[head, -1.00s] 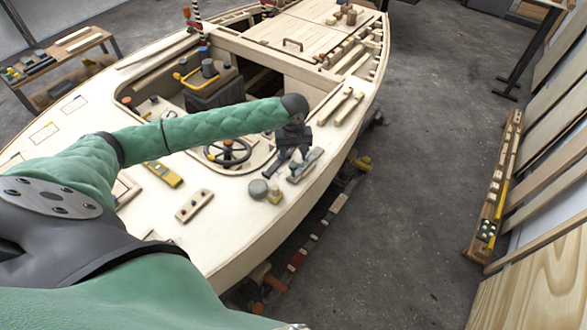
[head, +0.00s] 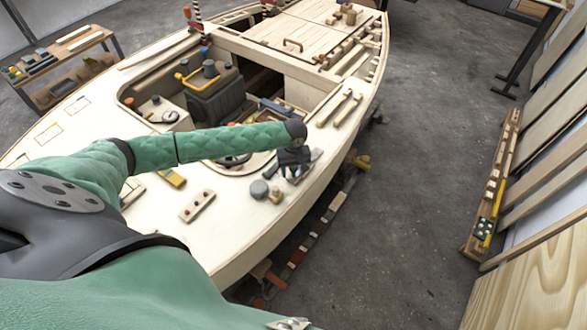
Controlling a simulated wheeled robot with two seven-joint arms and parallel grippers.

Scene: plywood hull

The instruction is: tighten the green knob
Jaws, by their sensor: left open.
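My left arm reaches in from the left across the pale plywood hull (head: 235,240). My left gripper (head: 290,176) points down, open, at the grey metal fitting (head: 312,158) on the right side deck. The gripper covers most of that fitting, so I cannot make out the green knob now, nor whether the fingers touch it. My right gripper is not in view.
A grey round cap (head: 259,189) and a small tan block (head: 276,196) sit just left of the gripper. A drilled wooden strip (head: 197,206) and yellow level (head: 172,178) lie further left.

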